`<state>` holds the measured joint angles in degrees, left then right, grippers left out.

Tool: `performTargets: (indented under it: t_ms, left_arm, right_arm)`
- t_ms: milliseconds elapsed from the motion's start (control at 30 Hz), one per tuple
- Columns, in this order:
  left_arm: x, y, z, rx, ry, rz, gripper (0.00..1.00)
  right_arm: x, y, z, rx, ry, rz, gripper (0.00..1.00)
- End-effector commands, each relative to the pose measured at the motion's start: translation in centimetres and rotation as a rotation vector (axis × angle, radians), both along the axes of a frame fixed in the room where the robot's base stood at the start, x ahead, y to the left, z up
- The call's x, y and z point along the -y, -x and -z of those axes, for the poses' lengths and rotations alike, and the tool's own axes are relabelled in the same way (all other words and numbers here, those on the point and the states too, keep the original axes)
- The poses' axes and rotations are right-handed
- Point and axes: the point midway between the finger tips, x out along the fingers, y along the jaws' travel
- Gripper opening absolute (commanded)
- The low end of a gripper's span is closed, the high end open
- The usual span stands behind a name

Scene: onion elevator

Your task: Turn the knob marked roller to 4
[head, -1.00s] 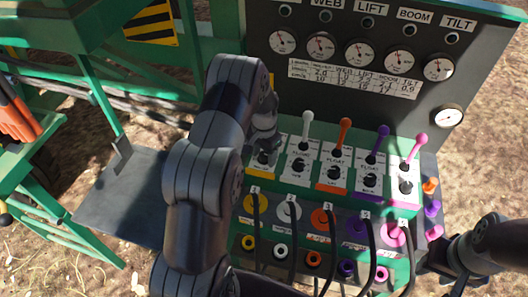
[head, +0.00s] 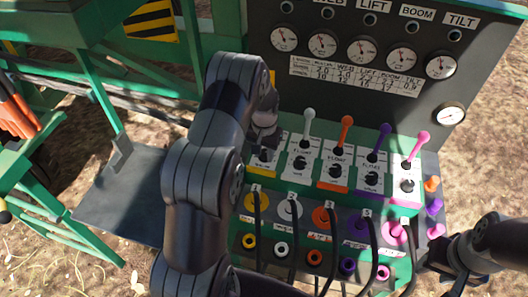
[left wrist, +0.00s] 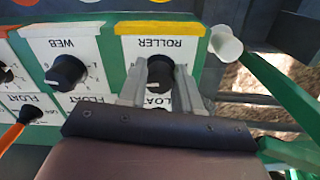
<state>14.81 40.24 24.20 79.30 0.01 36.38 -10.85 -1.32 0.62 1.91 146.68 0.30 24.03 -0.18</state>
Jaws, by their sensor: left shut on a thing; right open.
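The roller knob (left wrist: 160,72) is black and sits under the upside-down "ROLLER" label (left wrist: 178,43) on a white plate with a yellow end, in the left wrist view. My left gripper (left wrist: 159,78) has a finger on each side of this knob and is shut on it. The fingers and wrist cover part of the plate, so the scale and the set number cannot be read. In the head view my left gripper (head: 264,139) is at the leftmost knob plate, which the arm partly hides. My right gripper (head: 446,264) is open near the panel's lower right corner, away from the knobs.
The web knob (left wrist: 66,72) is beside the roller plate. White (head: 309,114), orange (head: 346,122), purple (head: 384,131) and pink (head: 422,137) levers rise along the panel. Black cables hang in front. Gauges (head: 322,43) and a number table (head: 355,80) stand behind.

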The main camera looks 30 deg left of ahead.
Motion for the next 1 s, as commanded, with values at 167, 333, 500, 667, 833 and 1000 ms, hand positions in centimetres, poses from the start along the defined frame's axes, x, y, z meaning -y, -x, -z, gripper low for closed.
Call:
performTargets:
  t_ms: [167, 333, 500, 667, 833, 1000]
  left_arm:
    - [0.0, -0.2, -0.1, 0.006, -0.002, -0.163, 0.02]
    - [0.1, -0.3, -0.1, 0.008, -0.001, -0.325, 0.02]
    - [0.1, -0.3, -0.2, 0.009, -0.002, -0.487, 0.02]
    - [0.1, -0.4, -0.2, 0.01, -0.001, -0.637, 0.02]
    - [0.1, -0.5, -0.2, 0.011, 0.0, -0.789, 0.02]
    - [0.1, -0.5, -0.3, 0.011, 0.0, -0.919, 0.02]
  right_arm:
    - [0.0, 0.0, 0.4, 0.0, 0.0, 0.0, 0.43]
    - [0.0, 0.0, 0.6, 0.0, 0.0, 0.0, 0.43]
    - [0.0, 0.0, 0.9, 0.0, 0.0, 0.0, 0.43]
    - [0.0, 0.0, 1.1, 0.0, 0.0, 0.0, 0.43]
    - [0.0, 0.0, 1.2, 0.0, 0.0, 0.0, 0.43]
    - [0.0, 0.0, 1.3, 0.0, 0.0, 0.0, 0.43]
